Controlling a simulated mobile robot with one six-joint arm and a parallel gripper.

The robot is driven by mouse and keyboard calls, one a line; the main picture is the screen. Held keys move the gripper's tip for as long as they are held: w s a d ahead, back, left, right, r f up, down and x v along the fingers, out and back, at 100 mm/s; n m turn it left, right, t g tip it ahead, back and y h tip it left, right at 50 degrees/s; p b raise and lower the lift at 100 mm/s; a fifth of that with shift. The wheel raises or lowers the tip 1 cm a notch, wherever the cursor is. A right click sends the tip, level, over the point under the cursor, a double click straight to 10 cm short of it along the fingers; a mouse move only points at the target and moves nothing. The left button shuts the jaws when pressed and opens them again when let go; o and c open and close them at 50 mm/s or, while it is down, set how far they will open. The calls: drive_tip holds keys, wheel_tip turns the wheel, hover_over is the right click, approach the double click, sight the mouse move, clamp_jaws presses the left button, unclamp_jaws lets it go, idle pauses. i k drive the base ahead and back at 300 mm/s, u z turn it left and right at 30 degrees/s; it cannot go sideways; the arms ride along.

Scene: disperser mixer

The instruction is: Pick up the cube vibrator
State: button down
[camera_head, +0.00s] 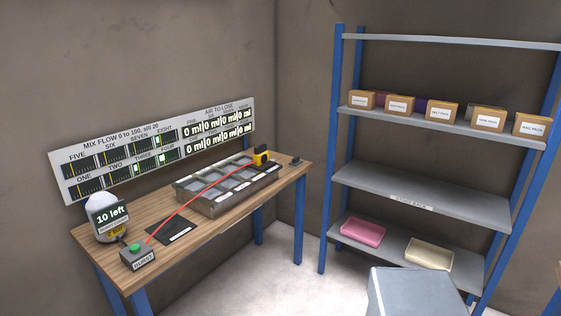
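A small yellow and black device (261,155), which looks like the cube vibrator, sits at the far right end of a grey metal tray (213,206) with several square compartments. The device appears to rest on or against the tray's far corner; the exact contact is too small to tell. A red cable (190,203) runs from it across the tray to a grey box with a green button (137,257) at the near left of the table. My gripper is not in view.
The wooden table (120,218) also holds a white dispenser reading "10 left" (105,217), a black pad (169,231) and a small dark item (295,161). A display panel (160,150) stands behind. A blue-framed shelf (420,190) with boxes and a pink tray (363,232) stands right.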

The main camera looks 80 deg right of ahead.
sight(261, 156)
drive_tip(key=z, duration=0.1)
drive_tip(key=k, duration=0.25)
drive_tip(key=z, duration=2.7)
drive_tip(key=k, duration=0.6)
drive_tip(key=u, duration=0.25)
drive_tip(key=i, duration=0.6)
drive_tip(key=z, duration=0.05)
